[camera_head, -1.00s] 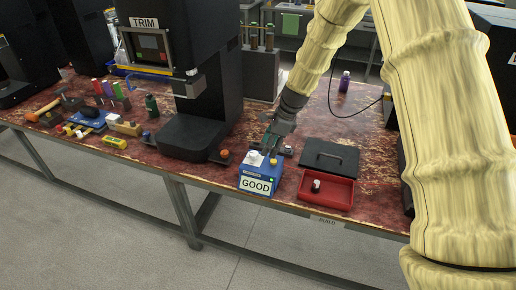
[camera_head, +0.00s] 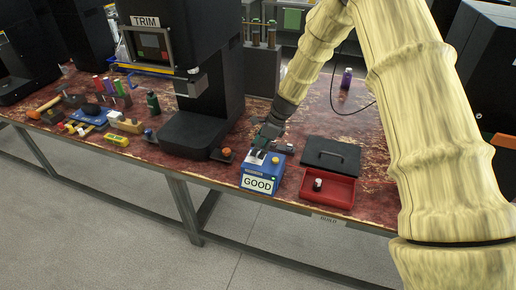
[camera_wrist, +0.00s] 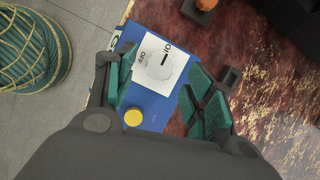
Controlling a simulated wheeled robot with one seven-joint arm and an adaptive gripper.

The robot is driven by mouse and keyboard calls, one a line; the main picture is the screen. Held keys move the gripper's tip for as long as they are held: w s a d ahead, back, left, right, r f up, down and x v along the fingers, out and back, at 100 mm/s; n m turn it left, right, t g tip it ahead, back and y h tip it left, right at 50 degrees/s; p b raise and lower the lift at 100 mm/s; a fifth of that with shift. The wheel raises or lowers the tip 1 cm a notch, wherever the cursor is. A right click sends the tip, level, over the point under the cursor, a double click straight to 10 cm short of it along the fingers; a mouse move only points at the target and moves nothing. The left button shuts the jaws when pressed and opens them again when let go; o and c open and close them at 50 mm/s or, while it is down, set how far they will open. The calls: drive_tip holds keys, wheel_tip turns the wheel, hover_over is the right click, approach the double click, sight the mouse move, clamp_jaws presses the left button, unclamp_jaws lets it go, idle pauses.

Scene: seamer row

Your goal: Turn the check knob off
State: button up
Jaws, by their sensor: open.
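The blue check box (camera_head: 258,184) with a GOOD sign on its front stands near the front edge of the workbench. In the wrist view the blue box (camera_wrist: 153,105) carries a white plate (camera_wrist: 151,78) with OFF and ON marks. The pale round check knob (camera_wrist: 167,66) with a dark pointer line sits on that plate, its pointer toward the ON side. A yellow button (camera_wrist: 133,117) is beside the plate. My gripper (camera_head: 260,150) is above the box. In the wrist view its open green-padded fingers (camera_wrist: 163,82) stand on either side of the knob, with nothing held.
A red tray (camera_head: 340,196) with a small dark-and-white part (camera_head: 317,184) is right of the box. A dark lid (camera_head: 331,154) lies behind it. An orange knob (camera_head: 226,152) and the black TRIM machine (camera_head: 190,130) are to the left.

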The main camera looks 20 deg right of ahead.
drive_tip(key=shift+x, duration=0.85)
drive_tip(key=shift+c, duration=0.4)
drive_tip(key=c, duration=0.9)
